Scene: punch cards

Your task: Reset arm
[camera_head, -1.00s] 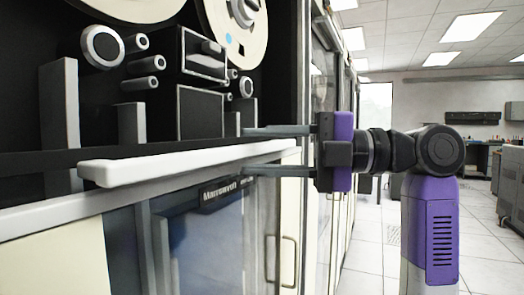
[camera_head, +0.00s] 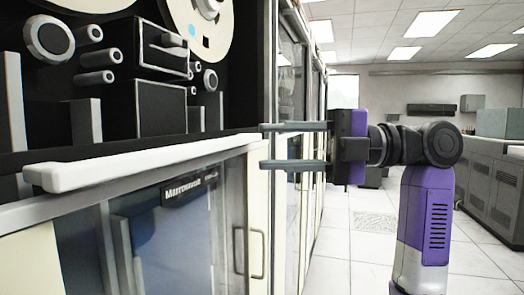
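My gripper (camera_head: 292,146) is on the right of the head view, at the end of my purple and black arm. Its two grey fingers point left, one above the other, with a clear gap between them. Nothing is held between them. The fingertips are at the right end of the white ledge (camera_head: 130,165) of the tape-drive cabinet, in front of its cream edge. I cannot tell whether they touch the cabinet.
The tape cabinet with reels (camera_head: 205,25) and a glass lower door (camera_head: 170,235) fills the left side. A door handle (camera_head: 250,255) sticks out below my gripper. Open tiled floor (camera_head: 340,260) lies to the right, with grey consoles (camera_head: 492,185) at the far right.

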